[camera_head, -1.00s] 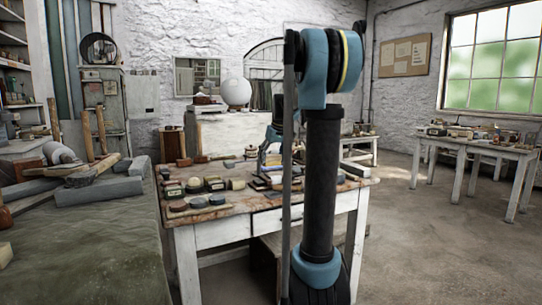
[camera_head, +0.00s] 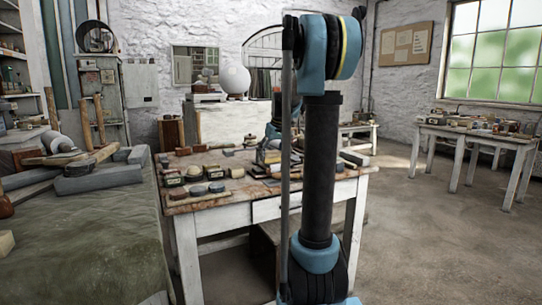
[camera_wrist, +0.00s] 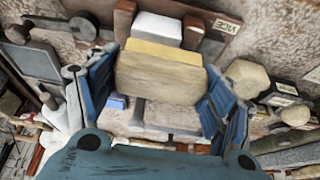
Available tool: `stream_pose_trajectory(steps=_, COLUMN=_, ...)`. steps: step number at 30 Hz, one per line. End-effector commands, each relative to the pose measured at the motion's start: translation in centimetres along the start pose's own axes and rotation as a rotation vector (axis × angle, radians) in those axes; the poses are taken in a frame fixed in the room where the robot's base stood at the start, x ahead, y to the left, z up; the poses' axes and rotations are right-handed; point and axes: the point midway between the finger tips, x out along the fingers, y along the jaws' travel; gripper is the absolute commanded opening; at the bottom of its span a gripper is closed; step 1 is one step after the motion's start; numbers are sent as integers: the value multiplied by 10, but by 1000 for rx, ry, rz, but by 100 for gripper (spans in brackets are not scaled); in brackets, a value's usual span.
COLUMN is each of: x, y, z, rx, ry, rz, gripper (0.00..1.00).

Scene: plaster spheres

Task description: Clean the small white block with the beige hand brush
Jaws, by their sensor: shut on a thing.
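My gripper (camera_wrist: 158,100) has its blue fingers shut on a beige block-like thing, which looks like the beige hand brush (camera_wrist: 160,75). It has a yellowish upper band, and its underside is hidden. Just beyond it in the wrist view, a small white block (camera_wrist: 157,28) sits between brown wooden pieces beside a board lettered "VICE" (camera_wrist: 226,27). The held brush overlaps the block's near side in the picture, so I cannot tell whether they touch. In the head view my gripper (camera_head: 266,153) is low over the worktable (camera_head: 240,200), partly hidden by my arm.
Several small blocks and brushes (camera_head: 196,190) crowd the table's left part. In the wrist view a beige faceted lump (camera_wrist: 248,75) lies to the right and a dark mallet-like tool (camera_wrist: 82,28) to the left. A green-topped bench (camera_head: 85,235) stands at left.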

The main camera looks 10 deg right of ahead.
Motion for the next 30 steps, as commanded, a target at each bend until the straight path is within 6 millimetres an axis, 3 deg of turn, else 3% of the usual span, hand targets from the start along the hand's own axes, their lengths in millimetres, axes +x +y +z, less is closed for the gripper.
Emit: stream_pose_trajectory(steps=30, x=8, y=4, z=2, rx=0, ry=0, rz=0, gripper=56)
